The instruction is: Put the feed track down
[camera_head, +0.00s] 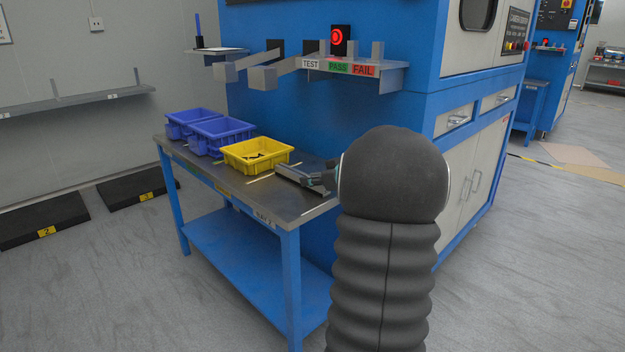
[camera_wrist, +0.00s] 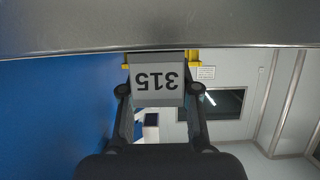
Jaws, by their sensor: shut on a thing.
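The feed track (camera_head: 298,177) is a grey bar at the right end of the metal-topped table (camera_head: 290,208). It lies low over the tabletop; I cannot tell whether it touches. My gripper (camera_head: 324,182) is at the near right end of the track, partly hidden by my arm. In the wrist view my gripper (camera_wrist: 158,92) is shut on the track's end block (camera_wrist: 156,78), which bears an upside-down "315". The rest of the track is hidden behind that block.
A yellow bin (camera_head: 257,154) with dark parts stands left of the track. Blue bins (camera_head: 221,136) stand farther left. A shelf (camera_head: 362,72) labelled TEST, PASS, FAIL and two grey tracks (camera_head: 262,78) jut out above from the blue machine (camera_head: 290,112).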

